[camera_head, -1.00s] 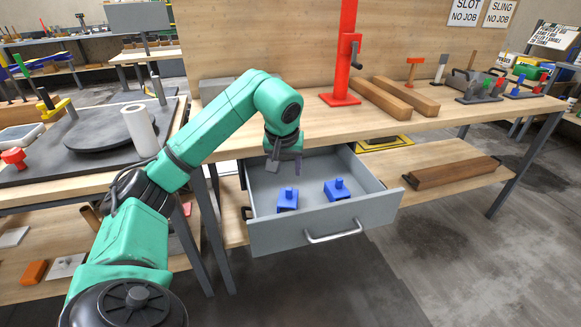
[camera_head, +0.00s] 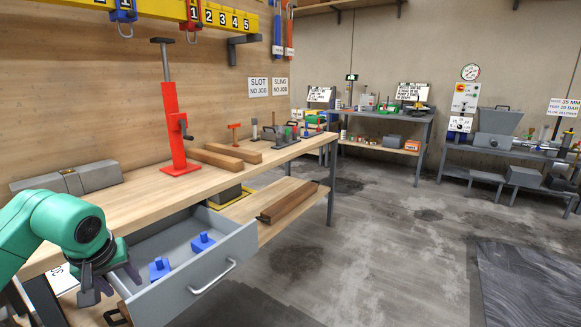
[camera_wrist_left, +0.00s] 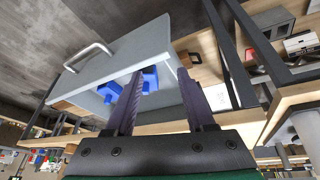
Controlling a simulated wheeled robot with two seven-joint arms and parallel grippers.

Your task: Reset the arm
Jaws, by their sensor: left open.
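My left arm comes in at the lower left of the head view, with its green links partly cut off by the frame edge. My left gripper (camera_head: 110,283) is open and empty, at the left end of the open grey drawer (camera_head: 196,285). Two blue blocks with knobs lie in the drawer: one nearer the gripper (camera_head: 159,268) and one farther right (camera_head: 203,242). In the left wrist view the two dark fingers (camera_wrist_left: 160,105) stand apart, with the drawer and blue pieces beyond them. My right gripper is not in view.
The wooden workbench (camera_head: 150,200) holds a red jack stand (camera_head: 178,130), wooden beams (camera_head: 222,160) and a grey block (camera_head: 70,180). A brown beam (camera_head: 288,200) lies on the lower shelf. The concrete floor (camera_head: 370,240) to the right is open, with benches farther back.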

